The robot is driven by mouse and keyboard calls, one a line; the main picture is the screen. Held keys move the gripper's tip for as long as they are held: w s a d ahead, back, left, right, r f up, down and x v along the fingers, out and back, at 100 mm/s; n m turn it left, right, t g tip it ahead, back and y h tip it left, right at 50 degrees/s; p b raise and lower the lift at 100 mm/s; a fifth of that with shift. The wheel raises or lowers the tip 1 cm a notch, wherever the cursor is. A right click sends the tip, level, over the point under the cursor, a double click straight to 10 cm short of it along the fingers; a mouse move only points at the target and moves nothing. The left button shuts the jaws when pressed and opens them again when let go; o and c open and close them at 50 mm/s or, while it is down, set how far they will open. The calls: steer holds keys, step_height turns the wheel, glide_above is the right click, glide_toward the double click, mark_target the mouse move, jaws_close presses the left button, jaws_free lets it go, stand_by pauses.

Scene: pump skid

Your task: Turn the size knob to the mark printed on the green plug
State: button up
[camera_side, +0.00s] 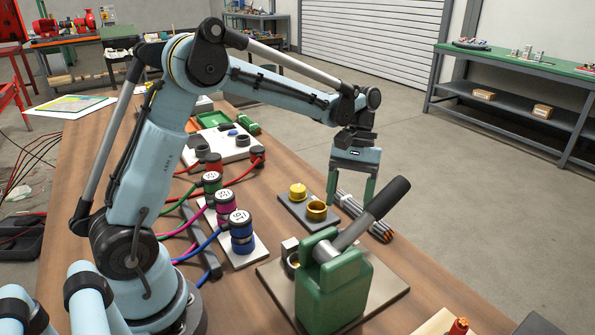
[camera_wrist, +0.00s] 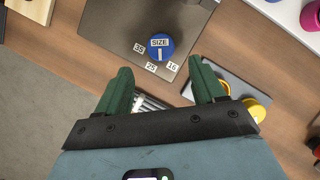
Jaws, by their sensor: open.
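The blue size knob (camera_wrist: 159,46) sits on a metal base plate in the wrist view, with marks 35 (camera_wrist: 139,47), 25 (camera_wrist: 151,67) and 16 (camera_wrist: 172,66) around it. Its white line points toward the gap between 25 and 16. I cannot make out the knob in the side view. The green plug (camera_side: 212,184) stands in a row of coloured plugs; its top print is too small to read. My gripper (camera_side: 350,200) is open and empty above the table, beyond the green press. In the wrist view its fingers (camera_wrist: 160,65) are apart, with the knob ahead of them.
The green press (camera_side: 335,285) has a raised dark-handled lever (camera_side: 385,200) close to my gripper. A blue plug (camera_side: 241,232) stands left of the press.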

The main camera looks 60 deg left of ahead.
steer(key=x, duration=0.7)
steer(key=shift+s+f, duration=0.1)
steer(key=shift+f, duration=0.2)
steer(key=c, duration=1.1)
steer(key=shift+o, duration=0.2)
steer(key=shift+d+m, duration=0.1)
steer(key=shift+m, duration=0.2)
steer(key=shift+d+m+g+y, duration=0.15)
steer(key=shift+m+y, duration=0.4)
steer(key=shift+m, duration=0.75)
steer(key=shift+a+m+g+y, duration=0.1)
steer(key=shift+m+g+y, duration=0.3)
steer(key=shift+m, duration=0.9)
steer(key=o, duration=1.1)
steer(key=shift+c, duration=0.2)
